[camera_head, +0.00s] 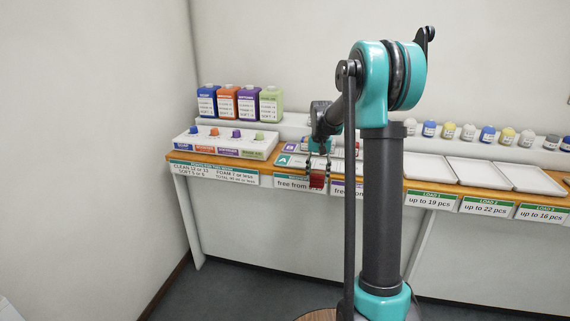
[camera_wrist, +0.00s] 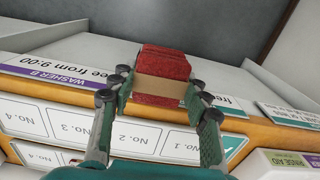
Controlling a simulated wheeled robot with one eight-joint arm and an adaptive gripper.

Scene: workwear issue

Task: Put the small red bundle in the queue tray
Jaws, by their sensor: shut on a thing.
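The small red bundle (camera_head: 317,181) with a tan band hangs in my gripper (camera_head: 318,170), at the front edge of the counter in the head view. In the wrist view the bundle (camera_wrist: 165,64) is between the two fingers of my gripper (camera_wrist: 160,88), which are shut on its sides at the band. A white surface marked with numbered boxes (camera_wrist: 132,134) lies below the fingers in the wrist view. I cannot read a queue label, so I cannot tell for sure which thing is the queue tray.
The wooden counter (camera_head: 388,182) carries white load trays (camera_head: 482,172) on the right. Colored bottles (camera_head: 228,103) and a white dispenser box with colored knobs (camera_head: 225,143) stand on the left. Small jars (camera_head: 448,130) line the back shelf. Signs (camera_head: 295,184) hang along the front edge.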

